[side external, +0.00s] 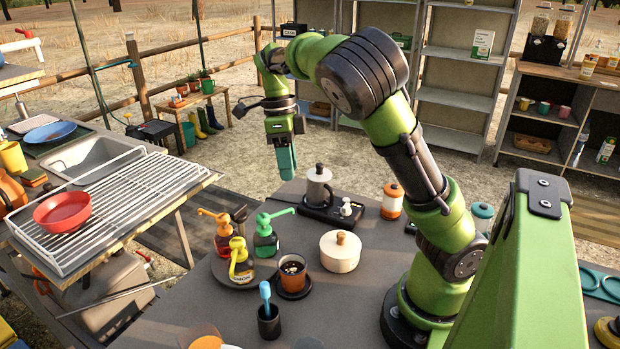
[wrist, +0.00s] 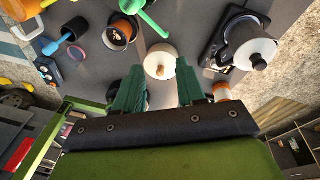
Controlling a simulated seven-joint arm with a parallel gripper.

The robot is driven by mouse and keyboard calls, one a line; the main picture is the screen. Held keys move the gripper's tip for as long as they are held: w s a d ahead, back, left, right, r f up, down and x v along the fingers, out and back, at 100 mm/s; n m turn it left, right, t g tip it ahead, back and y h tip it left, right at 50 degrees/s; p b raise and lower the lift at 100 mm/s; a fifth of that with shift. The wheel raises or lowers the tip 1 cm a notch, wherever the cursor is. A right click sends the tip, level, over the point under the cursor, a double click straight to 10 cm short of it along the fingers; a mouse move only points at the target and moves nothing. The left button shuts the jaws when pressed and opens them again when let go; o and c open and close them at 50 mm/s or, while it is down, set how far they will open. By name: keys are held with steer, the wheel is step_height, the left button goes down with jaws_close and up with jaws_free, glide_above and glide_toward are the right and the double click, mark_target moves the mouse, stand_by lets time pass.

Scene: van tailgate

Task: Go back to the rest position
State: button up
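My gripper (side external: 286,165) hangs in the air at the upper middle of the side view, fingers pointing down, above and behind the dark table and left of the coffee pot (side external: 319,187). In the wrist view my gripper (wrist: 160,80) has its two green fingers apart, with nothing held between them. A cream lidded pot (wrist: 160,62) shows beyond the fingers there, well below them. My arm is raised and bent, clear of the tabletop.
A wire rack with a red bowl (side external: 62,210) stands left.

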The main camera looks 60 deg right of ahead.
steer(key=s+a+f+n+t+y, duration=0.25)
steer(key=s+a+n, duration=0.2)
steer(key=n, duration=1.25)
steer(key=s+a+r+n+t+h, duration=0.1)
steer(key=s+a+r+n+t, duration=0.5)
steer(key=n, duration=0.4)
steer(key=shift+a+r+t, duration=0.25)
steer(key=shift+r+t, duration=0.1)
steer(key=shift+r, duration=0.15)
